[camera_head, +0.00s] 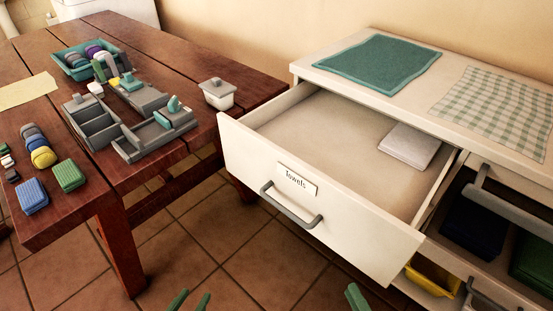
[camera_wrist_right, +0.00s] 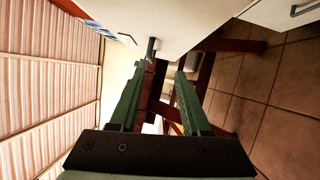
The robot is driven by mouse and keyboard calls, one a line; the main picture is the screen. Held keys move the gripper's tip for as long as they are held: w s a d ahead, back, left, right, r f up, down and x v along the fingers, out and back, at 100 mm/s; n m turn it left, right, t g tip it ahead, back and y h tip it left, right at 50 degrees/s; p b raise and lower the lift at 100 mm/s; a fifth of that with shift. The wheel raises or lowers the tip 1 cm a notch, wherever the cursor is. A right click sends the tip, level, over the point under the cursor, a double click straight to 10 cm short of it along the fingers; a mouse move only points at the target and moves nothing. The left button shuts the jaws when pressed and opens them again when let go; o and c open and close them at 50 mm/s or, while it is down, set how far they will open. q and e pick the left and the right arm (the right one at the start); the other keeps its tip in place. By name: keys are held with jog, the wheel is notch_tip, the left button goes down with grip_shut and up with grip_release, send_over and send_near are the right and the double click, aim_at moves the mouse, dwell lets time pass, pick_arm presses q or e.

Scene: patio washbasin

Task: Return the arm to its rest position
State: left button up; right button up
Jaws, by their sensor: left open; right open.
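My left gripper (camera_head: 190,301) shows at the bottom edge of the head view as two green fingertips, apart and empty. My right gripper (camera_head: 355,298) shows there as one green fingertip, right of the left one, in front of the open drawer. In the right wrist view, its two green fingers (camera_wrist_right: 165,75) are apart, with nothing held between them. The right fingers are near a white furniture face (camera_wrist_right: 175,20), though their distance from it is unclear. Most of both arms is out of view.
The drawer labelled "Towels" (camera_head: 330,210) stands pulled out from the white cabinet (camera_head: 452,72), with a folded pale cloth (camera_head: 409,146) inside. A lower compartment at right is open. The wooden table (camera_head: 185,60) at left holds several items. Tiled floor lies between.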

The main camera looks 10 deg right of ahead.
jog(key=w+a+f+m+g+h, duration=0.1)
jog(key=w+a+f+m+g, duration=0.2)
jog(key=m, duration=0.6)
jog(key=w+a+f+m+g+h, duration=0.1)
jog(key=w+f+m+g, duration=0.2)
jog(key=m, duration=0.7)
pick_arm(q)
jog(key=s+a+r+n+g+y+p, duration=0.1)
jog(key=s+r+p, duration=0.3)
jog(key=r+p, duration=0.7)
jog(key=a+p, duration=0.1)
jog(key=p, duration=0.8)
jog(key=shift+a+g, duration=0.2)
jog(key=shift+g, duration=0.1)
pick_arm(e)
jog(key=s+d+r+g, duration=0.1)
jog(key=s+r, duration=0.1)
jog(key=r, duration=0.4)
jog(key=s+d+r+m+g, duration=0.1)
jog(key=s+r+g, duration=0.1)
jog(key=r, duration=0.4)
jog(key=shift+s+h, duration=0.3)
